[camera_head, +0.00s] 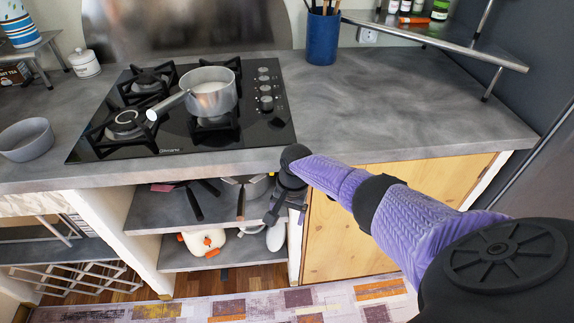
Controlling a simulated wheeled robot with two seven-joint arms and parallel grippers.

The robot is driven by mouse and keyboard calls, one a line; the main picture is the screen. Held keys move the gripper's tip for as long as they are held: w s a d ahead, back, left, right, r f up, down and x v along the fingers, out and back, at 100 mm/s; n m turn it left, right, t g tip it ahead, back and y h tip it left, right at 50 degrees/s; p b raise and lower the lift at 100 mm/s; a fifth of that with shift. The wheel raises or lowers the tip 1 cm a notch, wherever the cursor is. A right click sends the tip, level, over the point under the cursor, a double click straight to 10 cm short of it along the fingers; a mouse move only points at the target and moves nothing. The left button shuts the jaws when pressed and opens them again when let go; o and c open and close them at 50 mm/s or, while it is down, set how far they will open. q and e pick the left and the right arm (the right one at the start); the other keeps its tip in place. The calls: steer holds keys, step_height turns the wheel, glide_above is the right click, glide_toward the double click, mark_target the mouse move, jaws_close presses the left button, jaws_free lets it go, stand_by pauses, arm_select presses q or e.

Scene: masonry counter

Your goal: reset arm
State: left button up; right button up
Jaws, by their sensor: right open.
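My right arm, in a purple sleeve, comes in from the lower right of the head view. Its gripper (284,212) hangs just in front of the counter's front edge, before the open shelves, pointing down. It is open, and I see nothing held in it. Its fingers are small and dark against the shelf behind. My left gripper and arm are not in view.
The grey counter (390,105) bears a black gas hob (180,140) with a metal saucepan (208,92), a grey bowl (27,140) and a blue utensil pot (322,38). Shelves below hold pans. A wooden cabinet door (345,235) is behind my right forearm.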

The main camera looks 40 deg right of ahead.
stand_by(0.4)
steer(key=s+a+f+n+h, duration=0.1)
steer(key=s+a+f+n, duration=0.25)
steer(key=s+f, duration=0.7)
steer(key=s+a+f+n+h, duration=0.15)
steer(key=s+f+n, duration=0.35)
steer(key=s+f, duration=0.5)
steer(key=s+a+n, duration=0.2)
steer(key=s, duration=0.6)
steer(key=s+a+f+n, duration=0.1)
steer(key=s+a+n, duration=0.1)
steer(key=s, duration=0.6)
steer(key=shift+s+a+n, duration=0.25)
steer(key=shift+a+n, duration=0.15)
steer(key=shift+n, duration=0.45)
steer(key=shift+w+y, duration=0.1)
steer(key=shift+y, duration=0.15)
jaws_close()
